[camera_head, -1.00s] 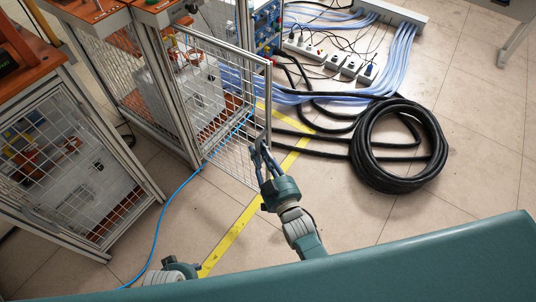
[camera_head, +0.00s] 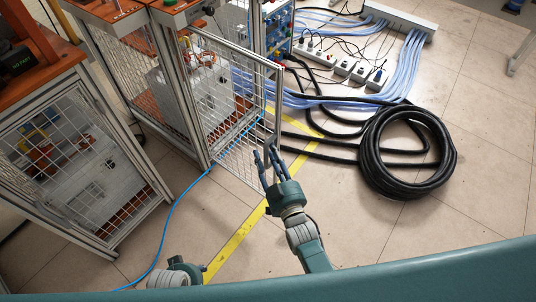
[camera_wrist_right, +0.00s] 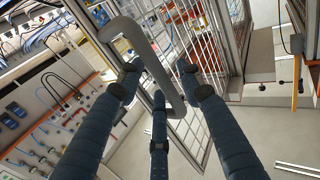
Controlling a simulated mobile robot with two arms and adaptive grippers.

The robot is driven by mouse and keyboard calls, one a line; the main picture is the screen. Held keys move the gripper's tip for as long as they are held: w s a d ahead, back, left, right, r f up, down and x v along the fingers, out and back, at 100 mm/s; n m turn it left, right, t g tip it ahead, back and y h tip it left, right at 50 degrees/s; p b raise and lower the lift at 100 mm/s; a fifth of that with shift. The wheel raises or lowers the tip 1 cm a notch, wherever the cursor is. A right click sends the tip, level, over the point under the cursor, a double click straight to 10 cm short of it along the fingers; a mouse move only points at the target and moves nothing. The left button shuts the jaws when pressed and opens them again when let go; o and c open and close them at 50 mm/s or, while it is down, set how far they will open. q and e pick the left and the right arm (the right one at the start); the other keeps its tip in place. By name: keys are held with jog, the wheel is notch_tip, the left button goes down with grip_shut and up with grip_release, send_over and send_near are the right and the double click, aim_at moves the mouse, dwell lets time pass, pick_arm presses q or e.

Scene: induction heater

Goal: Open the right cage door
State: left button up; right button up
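The right cage door (camera_head: 232,112), a metal frame with wire mesh, stands swung out from the cage. Its grey bar handle (camera_wrist_right: 151,62) shows large in the right wrist view. My right gripper (camera_head: 266,152) is at the door's free edge in the head view. In the wrist view its dark fingers (camera_wrist_right: 160,82) are spread, with the handle passing between them; I cannot tell whether they touch it. My left gripper (camera_head: 178,270) shows only in part at the bottom of the head view, and its fingers are not clear.
Another closed mesh cage (camera_head: 75,155) stands at the left. A black cable coil (camera_head: 405,108) lies on the floor to the right, with power strips (camera_head: 345,66) and blue cables behind. A yellow floor line (camera_head: 235,240) and a blue cable (camera_head: 165,235) run in front.

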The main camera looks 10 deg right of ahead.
jog(key=v, duration=1.2)
